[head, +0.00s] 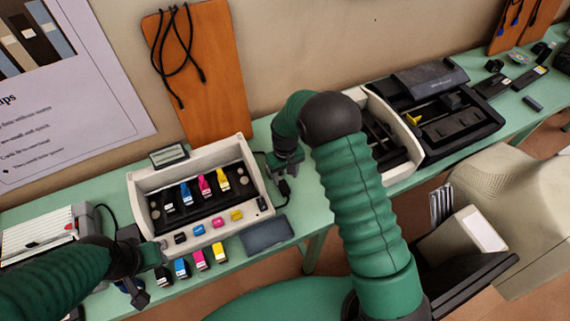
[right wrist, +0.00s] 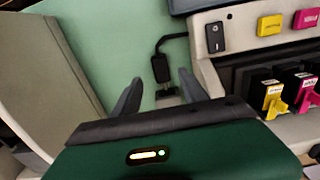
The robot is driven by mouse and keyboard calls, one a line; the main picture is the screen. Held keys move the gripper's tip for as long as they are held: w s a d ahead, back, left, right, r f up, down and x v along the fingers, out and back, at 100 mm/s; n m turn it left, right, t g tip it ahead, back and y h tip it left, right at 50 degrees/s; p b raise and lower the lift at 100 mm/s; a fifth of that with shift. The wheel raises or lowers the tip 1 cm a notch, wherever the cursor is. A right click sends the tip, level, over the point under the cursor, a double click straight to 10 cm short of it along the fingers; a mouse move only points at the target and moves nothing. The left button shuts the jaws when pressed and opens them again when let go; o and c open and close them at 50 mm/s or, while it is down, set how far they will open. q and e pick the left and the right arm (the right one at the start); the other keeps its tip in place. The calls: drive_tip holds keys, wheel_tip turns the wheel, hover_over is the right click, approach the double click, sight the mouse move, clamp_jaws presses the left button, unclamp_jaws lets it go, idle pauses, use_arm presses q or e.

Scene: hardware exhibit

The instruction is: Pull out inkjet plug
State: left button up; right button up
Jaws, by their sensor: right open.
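The inkjet printer (head: 142,190) is a pale open box on the green table, with black, blue, magenta and yellow cartridges inside. A black plug (right wrist: 160,68) with a thin cable lies on the table beside the printer; it also shows in the head view (head: 284,188). My right gripper (right wrist: 158,96) is open and points down near the plug. In the right wrist view the plug shows between and just beyond its fingers, with no visible grip. It also shows in the head view (head: 290,165). My left gripper (head: 138,288) is at the printer's left front; its finger opening is unclear.
Several loose cartridges (head: 182,268) stand before the printer, near a dark flat pad (head: 268,234). A larger opened machine (head: 400,150) stands to the right. An orange board (head: 195,75) with cables leans on the wall. A small sign (head: 168,154) stands behind the printer.

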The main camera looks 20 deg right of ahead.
wheel_tip(320, 180, up, 9)
drive_tip(key=shift+r+b, duration=0.15)
drive_tip(key=shift+b, duration=0.3)
drive_tip(key=shift+s, duration=0.15)
drive_tip(key=s+r+t, duration=0.1)
drive_tip(key=s, duration=0.8)
drive_tip(key=s+a+r+t+b, duration=0.1)
drive_tip(key=s+r, duration=0.1)
drive_tip(key=s, duration=0.7)
drive_tip(key=shift+a+r+t, duration=0.3)
